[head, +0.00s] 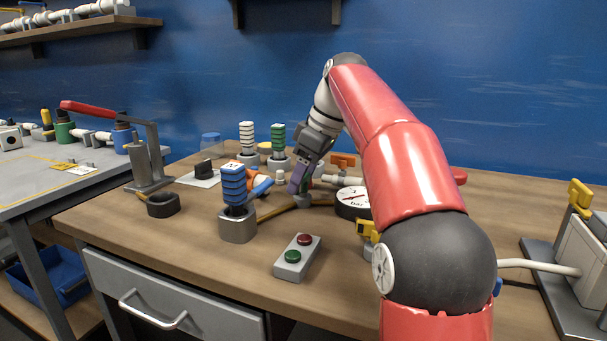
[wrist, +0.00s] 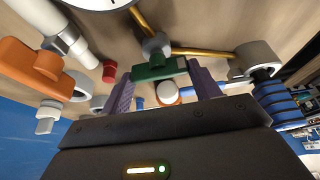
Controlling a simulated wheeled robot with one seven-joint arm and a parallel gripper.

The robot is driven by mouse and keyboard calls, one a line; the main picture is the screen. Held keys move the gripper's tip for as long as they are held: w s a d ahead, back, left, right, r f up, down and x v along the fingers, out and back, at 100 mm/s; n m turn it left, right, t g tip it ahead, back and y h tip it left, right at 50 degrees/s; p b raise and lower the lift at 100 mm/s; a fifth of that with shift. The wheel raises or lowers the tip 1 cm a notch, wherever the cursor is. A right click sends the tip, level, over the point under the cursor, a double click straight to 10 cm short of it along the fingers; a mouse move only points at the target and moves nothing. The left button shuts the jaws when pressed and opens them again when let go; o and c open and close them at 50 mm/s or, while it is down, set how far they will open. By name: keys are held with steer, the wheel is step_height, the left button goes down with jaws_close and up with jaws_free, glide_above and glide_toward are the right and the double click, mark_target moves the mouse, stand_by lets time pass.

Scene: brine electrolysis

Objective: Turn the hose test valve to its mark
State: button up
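A valve with a green handle (wrist: 158,68) on a grey body (wrist: 156,45) sits on a brass pipe (wrist: 203,53) in the wrist view. I take it for the hose test valve; its mark cannot be made out. My gripper (wrist: 160,80) is open, with its purple fingers on either side of the green handle. The handle's ends lie close to the fingertips; I cannot tell if they touch. In the head view my gripper (head: 297,188) points down over the brass pipe (head: 275,211), and the green handle is hidden behind the fingers.
A round gauge (head: 353,203) stands close on the right, partly behind my arm. A blue-ribbed hose end (head: 233,185) in a grey holder stands left. An orange-handled valve (wrist: 35,65) on white pipe is nearby. A two-button box (head: 297,257) lies in front; the front table area is mostly clear.

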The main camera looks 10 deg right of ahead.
steer(key=o, duration=0.5)
steer(key=shift+c, duration=0.2)
steer(key=shift+d+r, duration=0.15)
steer(key=shift+r, duration=0.25)
steer(key=s+d+r, duration=0.1)
steer(key=s+d, duration=0.1)
steer(key=d, duration=0.1)
steer(key=s+d+r+b, duration=0.1)
steer(key=s+d, duration=0.2)
steer(key=d, duration=0.1)
steer(key=s+d+r, duration=0.1)
steer(key=s+d, duration=0.2)
steer(key=d, duration=0.1)
steer(key=shift+r, duration=0.4)
steer(key=shift+s, duration=0.1)
